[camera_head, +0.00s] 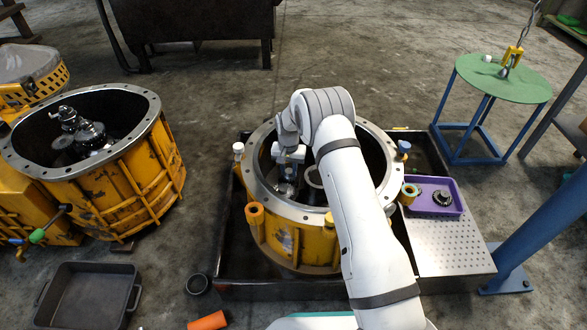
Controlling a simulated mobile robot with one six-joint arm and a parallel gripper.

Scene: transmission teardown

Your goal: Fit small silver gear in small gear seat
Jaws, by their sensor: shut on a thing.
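My gripper (286,178) points down inside the open yellow transmission housing (285,240), left of the middle of its opening. It is shut on a small silver part (285,189), which looks like the small silver gear, though it is small and partly hidden. A light ring-like part (314,177) shows to the right of the gripper, deeper in the housing. I cannot make out the small gear seat. My white arm covers much of the right side of the opening.
The housing's grey flange (256,189) surrounds the gripper. The housing stands in a dark tray (228,270). A second yellow housing (120,185) stands at left.

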